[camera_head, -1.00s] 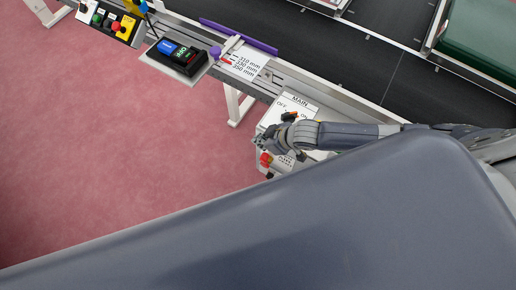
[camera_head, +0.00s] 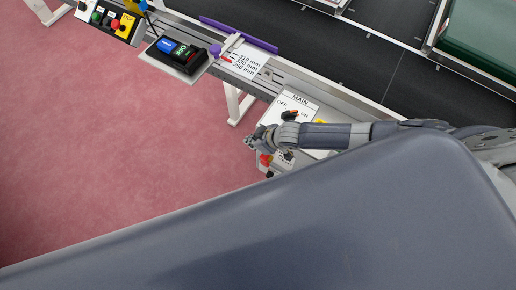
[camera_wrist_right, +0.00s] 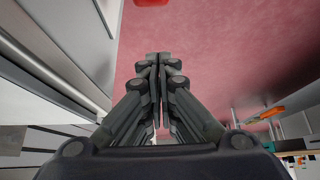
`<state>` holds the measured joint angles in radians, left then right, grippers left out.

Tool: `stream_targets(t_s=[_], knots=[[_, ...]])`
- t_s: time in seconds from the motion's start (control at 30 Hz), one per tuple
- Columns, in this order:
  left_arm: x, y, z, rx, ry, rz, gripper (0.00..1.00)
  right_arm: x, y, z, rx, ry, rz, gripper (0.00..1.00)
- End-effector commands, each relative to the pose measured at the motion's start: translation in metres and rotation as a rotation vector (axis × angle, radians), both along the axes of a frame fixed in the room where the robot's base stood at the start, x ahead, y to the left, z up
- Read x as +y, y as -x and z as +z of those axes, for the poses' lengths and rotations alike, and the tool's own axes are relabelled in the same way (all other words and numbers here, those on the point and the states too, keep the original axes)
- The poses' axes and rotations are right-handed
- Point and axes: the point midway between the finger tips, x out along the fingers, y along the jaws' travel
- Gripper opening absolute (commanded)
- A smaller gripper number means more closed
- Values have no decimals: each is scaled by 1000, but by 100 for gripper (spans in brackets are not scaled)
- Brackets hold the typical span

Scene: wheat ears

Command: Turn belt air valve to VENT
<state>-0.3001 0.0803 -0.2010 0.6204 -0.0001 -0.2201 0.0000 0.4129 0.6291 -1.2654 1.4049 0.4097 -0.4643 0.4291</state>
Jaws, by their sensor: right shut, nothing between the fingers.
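My right gripper (camera_head: 252,141) is at the left side of the white MAIN panel (camera_head: 300,99), over its lower part. In the right wrist view its fingers (camera_wrist_right: 158,60) are shut together and empty, with pink floor beyond. A red knob (camera_head: 266,160) shows just below the gripper. I cannot make out a VENT label, nor tell which part is the belt air valve. My left gripper is not in view.
A metal conveyor frame (camera_head: 340,96) runs diagonally behind the panel, with a dark belt (camera_head: 340,55). Pink floor (camera_head: 110,150) is open at left. My own body hides the foreground.

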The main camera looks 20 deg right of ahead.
Motion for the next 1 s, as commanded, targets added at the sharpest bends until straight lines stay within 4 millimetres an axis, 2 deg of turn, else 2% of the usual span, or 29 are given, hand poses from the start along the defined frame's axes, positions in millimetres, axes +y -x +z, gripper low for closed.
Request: stream_targets(t_s=[0.17, 0.2, 0.3, 0.43, 1.0], knots=[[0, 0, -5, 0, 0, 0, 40, 10, -13, -23, -1, 0, -1, 0], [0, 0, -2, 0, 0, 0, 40, 7, -10, -25, 3, 3, -1, 0], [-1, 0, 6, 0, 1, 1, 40, -4, 5, -26, 4, 2, -2, 0], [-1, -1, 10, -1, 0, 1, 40, -11, 14, -30, 1, 0, -2, 0], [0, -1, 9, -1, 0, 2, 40, -15, 19, -33, -2, -3, -2, 0]])
